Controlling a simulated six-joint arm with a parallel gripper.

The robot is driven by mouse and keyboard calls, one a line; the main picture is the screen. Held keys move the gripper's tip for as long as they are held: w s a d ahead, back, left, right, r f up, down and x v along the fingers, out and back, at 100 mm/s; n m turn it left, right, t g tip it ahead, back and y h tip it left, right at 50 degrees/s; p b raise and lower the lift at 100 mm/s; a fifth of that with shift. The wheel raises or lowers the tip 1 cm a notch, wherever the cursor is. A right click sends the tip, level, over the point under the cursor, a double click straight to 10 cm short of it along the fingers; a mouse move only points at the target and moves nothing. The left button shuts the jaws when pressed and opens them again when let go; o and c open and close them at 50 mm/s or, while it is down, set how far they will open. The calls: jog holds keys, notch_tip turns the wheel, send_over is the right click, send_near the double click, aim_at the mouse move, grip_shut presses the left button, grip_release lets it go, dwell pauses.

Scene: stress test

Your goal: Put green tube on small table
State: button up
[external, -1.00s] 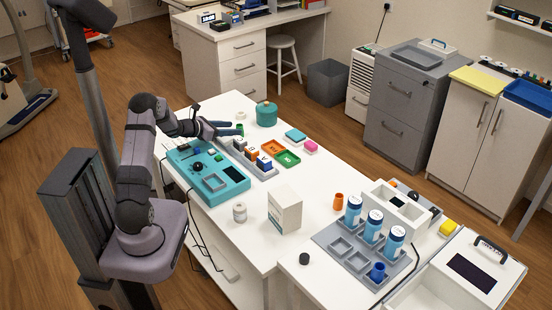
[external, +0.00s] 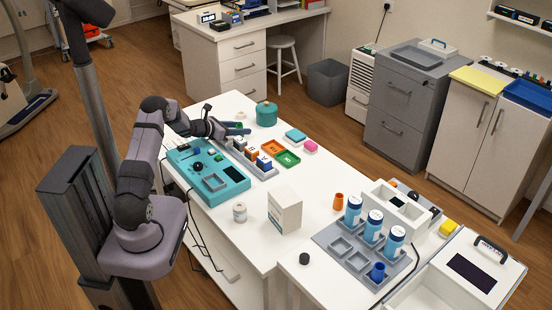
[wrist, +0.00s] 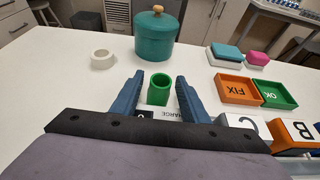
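The green tube (wrist: 160,88) is a short hollow cylinder standing upright on the white table. My gripper (wrist: 160,77) is open, with its two blue fingers on either side of the tube. The fingers look apart from it, with a small gap each side. In the external view my gripper (external: 243,128) is low over the far part of the table and mostly hides the tube. Which surface is the small table is unclear; a white stool (external: 283,43) stands behind, and a separate white table section (external: 285,262) adjoins at the front.
A teal pot (wrist: 155,40) with a knob stands just beyond the tube, and a white tape roll (wrist: 102,58) lies to its left. Orange (wrist: 236,90) and green (wrist: 274,93) trays and lettered blocks are at the right. A teal device (external: 207,172) lies near my arm.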

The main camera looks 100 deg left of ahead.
grip_shut()
notch_tip(320, 180, up, 10)
dwell(0.6)
